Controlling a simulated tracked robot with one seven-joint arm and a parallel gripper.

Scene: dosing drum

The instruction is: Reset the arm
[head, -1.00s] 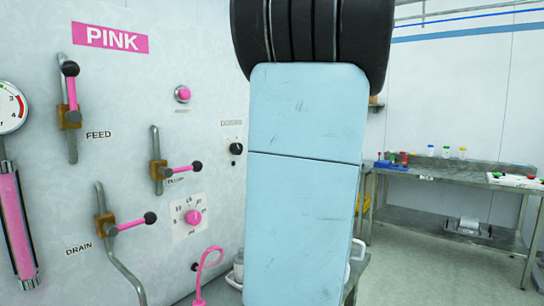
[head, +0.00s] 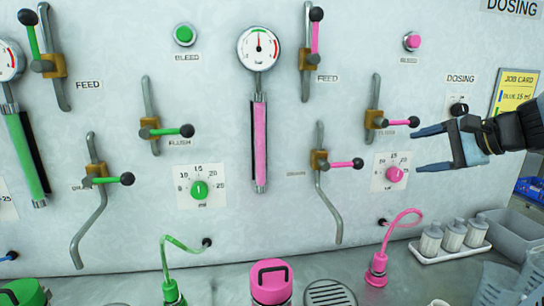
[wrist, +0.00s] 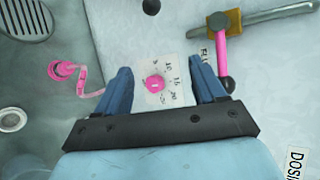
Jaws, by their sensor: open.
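My gripper (head: 432,150) is at the right of the head view, in front of the dosing panel. Its two blue fingers are spread and nothing is between them. The pink dose dial (head: 395,174) sits on its white scale card just below and left of the fingers. In the wrist view the open fingers (wrist: 158,92) frame the same pink dial, with the panel behind it. The pink flush lever (head: 398,122) lies horizontal close to the upper finger. Whether a finger touches the panel cannot be told.
Pink feed (head: 315,35) and green feed (head: 29,38) levers stand upright. Pink drain (head: 342,164), green flush (head: 172,131) and green drain (head: 108,180) levers lie horizontal. A pink-lidded container (head: 270,281), a curved pink hose (head: 400,225) and a white bottle tray (head: 450,252) stand on the bench.

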